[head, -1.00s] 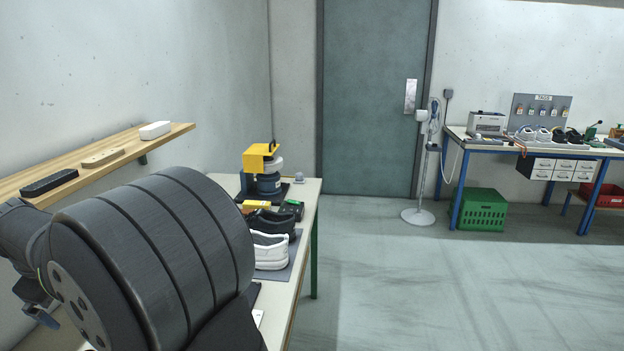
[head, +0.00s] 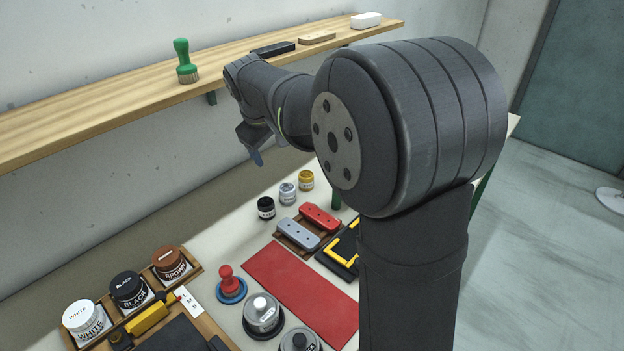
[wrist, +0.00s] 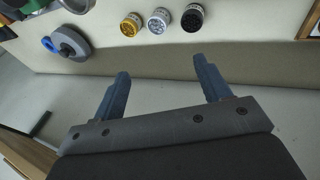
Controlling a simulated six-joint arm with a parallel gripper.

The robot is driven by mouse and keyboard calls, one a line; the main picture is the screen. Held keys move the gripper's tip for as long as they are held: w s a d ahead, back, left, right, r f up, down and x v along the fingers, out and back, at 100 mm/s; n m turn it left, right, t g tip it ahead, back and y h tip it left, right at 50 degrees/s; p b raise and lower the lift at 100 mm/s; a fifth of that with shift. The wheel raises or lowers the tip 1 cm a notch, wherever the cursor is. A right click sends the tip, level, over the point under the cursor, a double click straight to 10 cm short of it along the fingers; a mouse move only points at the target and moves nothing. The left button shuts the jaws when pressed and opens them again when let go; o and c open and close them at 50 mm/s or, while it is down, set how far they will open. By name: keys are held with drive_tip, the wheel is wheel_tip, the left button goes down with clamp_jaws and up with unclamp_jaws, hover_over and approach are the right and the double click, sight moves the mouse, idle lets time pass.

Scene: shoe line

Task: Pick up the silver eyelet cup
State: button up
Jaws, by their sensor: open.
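The silver eyelet cup (head: 288,193) stands on the bench between a black cup (head: 266,208) and a gold cup (head: 306,179). In the wrist view the silver cup (wrist: 158,21) is at the top middle, with the gold cup (wrist: 131,25) on its left and the black cup (wrist: 192,18) on its right. My gripper (wrist: 160,68) is open and empty, its two blue fingers spread apart below the cups in that picture. In the head view my gripper (head: 256,157) hangs up and left of the cups, partly hidden by my own wrist.
A wooden shelf (head: 110,108) runs along the wall, with a green brush (head: 185,62) on it. A grey-and-blue tool (wrist: 72,44) lies left of the cups in the wrist view.

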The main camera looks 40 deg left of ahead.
sight(287, 187)
drive_tip(key=w+a+f+g, duration=0.1)
drive_tip(key=w+f, duration=0.1)
drive_tip(key=f, duration=0.1)
drive_tip(key=w+a+f+n+g+h, duration=0.1)
drive_tip(key=w+a+f, duration=0.1)
drive_tip(key=w+f, duration=0.1)
drive_tip(key=w+a+f+n+g+h, duration=0.1)
drive_tip(key=w+f, duration=0.2)
drive_tip(key=f, duration=0.2)
drive_tip(key=shift+w+a+f+g, duration=0.2)
drive_tip(key=shift+w+a+g, duration=0.05)
drive_tip(key=shift+a+g, duration=0.15)
wheel_tip(287, 187, down, 12)
drive_tip(key=shift+w+r, duration=0.1)
drive_tip(key=shift+w, duration=0.05)
drive_tip(key=c, duration=1.1)
